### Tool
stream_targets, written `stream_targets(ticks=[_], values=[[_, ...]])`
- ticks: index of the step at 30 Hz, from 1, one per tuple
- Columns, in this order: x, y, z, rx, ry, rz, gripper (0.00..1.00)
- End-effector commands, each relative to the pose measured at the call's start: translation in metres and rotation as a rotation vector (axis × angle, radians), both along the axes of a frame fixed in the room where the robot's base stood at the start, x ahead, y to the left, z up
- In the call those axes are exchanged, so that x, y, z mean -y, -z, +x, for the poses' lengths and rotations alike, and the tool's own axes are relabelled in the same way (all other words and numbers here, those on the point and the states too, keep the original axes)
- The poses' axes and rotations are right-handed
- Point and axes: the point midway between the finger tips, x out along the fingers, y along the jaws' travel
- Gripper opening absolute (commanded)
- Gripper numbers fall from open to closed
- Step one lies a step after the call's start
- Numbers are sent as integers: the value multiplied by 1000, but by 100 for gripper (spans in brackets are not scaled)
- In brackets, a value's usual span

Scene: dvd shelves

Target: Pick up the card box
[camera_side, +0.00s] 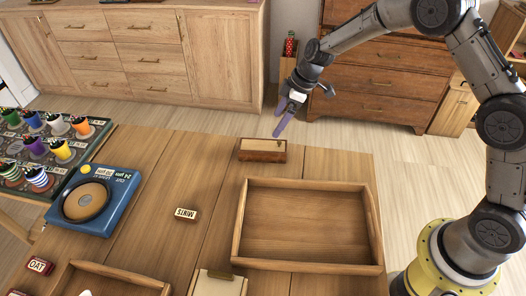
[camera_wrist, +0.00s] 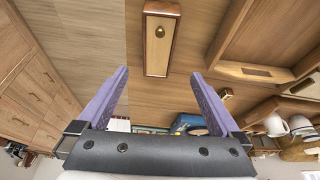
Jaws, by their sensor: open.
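A small wooden box (camera_side: 262,150), which I take to be the card box, lies at the table's far edge, with a pale top panel and darker reddish-brown sides. In the wrist view the box (camera_wrist: 161,40) lies beyond the fingertips, with a small round brass knob on its pale face. My gripper (camera_side: 281,119) has purple fingers and hangs above and just beyond the box, near the far table edge. In the wrist view my gripper (camera_wrist: 160,74) is open, with nothing between its fingers and the box apart from it.
A large empty wooden tray (camera_side: 308,222) sits close to the box, toward the front right. A MINTS tin (camera_side: 185,214) and a blue box with a round tan disc (camera_side: 92,200) lie to the left. A cup rack (camera_side: 45,150) stands farther left.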

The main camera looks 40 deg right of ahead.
Motion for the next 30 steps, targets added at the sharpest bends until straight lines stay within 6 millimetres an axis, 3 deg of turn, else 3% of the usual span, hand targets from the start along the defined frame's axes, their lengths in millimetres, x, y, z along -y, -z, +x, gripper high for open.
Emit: stream_targets(ticks=[9,19,30], values=[[-17,54,13,-5,-1,0,100],[-24,79,20,-2,1,0,100],[-34,120,33,0,-1,0,100]])
